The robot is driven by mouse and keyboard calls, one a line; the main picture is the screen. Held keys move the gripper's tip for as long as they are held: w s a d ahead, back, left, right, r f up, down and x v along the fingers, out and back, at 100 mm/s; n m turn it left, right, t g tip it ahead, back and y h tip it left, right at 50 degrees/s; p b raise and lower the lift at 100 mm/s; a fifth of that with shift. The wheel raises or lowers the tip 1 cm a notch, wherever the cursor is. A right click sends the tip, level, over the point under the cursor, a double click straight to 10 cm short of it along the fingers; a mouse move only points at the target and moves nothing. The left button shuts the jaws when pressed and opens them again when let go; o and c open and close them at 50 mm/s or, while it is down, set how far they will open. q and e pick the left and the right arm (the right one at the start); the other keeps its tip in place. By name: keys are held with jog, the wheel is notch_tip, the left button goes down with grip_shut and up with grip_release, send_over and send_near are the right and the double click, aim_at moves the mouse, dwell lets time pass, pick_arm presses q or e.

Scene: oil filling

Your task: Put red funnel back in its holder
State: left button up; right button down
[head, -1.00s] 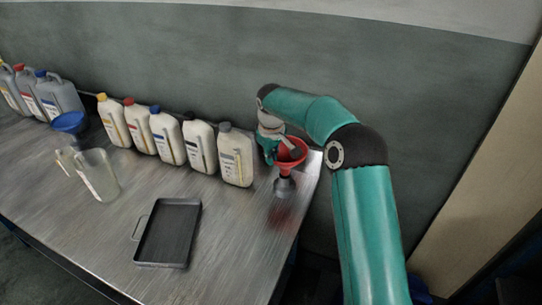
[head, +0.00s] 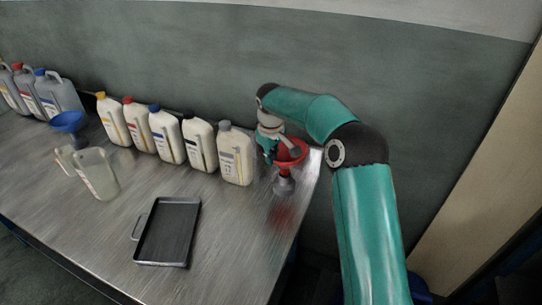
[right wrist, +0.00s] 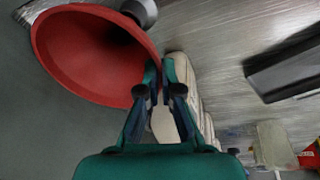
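The red funnel (head: 291,151) is at the table's back right corner, wide mouth up, directly above the grey holder (head: 284,185). Its spout reaches down to the holder's top; I cannot tell if it is fully seated. In the right wrist view the funnel (right wrist: 85,55) fills the upper left, with part of the grey holder (right wrist: 141,12) beyond it. My right gripper (head: 272,155) is at the funnel's left side. In the wrist view its fingers (right wrist: 161,68) are close together at the funnel's rim and look shut on it. My left gripper is not in view.
A row of white bottles (head: 236,155) stands along the back, the nearest close left of my right gripper. A black tray (head: 168,232), a clear jug (head: 98,174) and a blue funnel (head: 68,122) are farther left. The table's right edge is close to the holder.

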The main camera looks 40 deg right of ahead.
jog(key=shift+f, duration=0.2)
jog(key=shift+f+b, duration=0.55)
jog(key=shift+f, duration=0.2)
jog(key=shift+f+b, duration=0.55)
jog(key=shift+f, duration=0.15)
jog(key=c, duration=1.2)
grip_release()
jog(key=shift+c, duration=0.2)
